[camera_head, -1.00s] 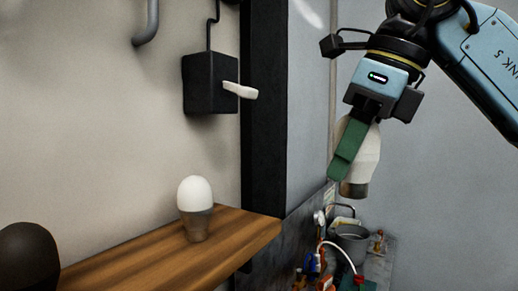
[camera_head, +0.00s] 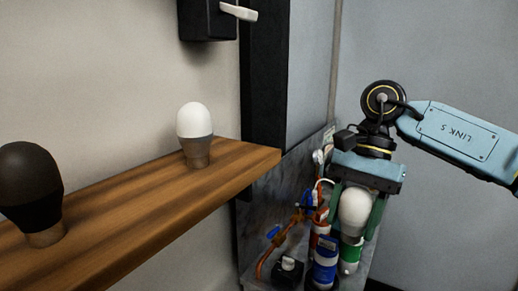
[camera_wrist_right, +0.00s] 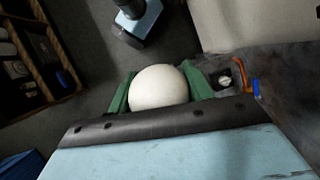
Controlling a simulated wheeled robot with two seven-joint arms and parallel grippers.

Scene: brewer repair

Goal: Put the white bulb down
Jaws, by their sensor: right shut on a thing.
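My right gripper (camera_head: 354,222) is shut on a white bulb (camera_head: 355,205), with a green finger on each side of it. The bulb's round white top also shows in the right wrist view (camera_wrist_right: 158,88) between the green fingers. The gripper points down, in front of the cluttered surface at the right; whether the bulb touches anything below is hidden. A second white bulb (camera_head: 194,122) with a grey base stands upright on the wooden shelf (camera_head: 150,215). A black bulb (camera_head: 30,180) stands near the shelf's left end. My left gripper is not in view.
A blue-labelled cylinder (camera_head: 325,262), red and green-white cylinders, and orange and blue tubing crowd the grey surface below my right gripper. A black box with a white lever (camera_head: 238,11) hangs on the wall. The shelf is clear between the two bulbs.

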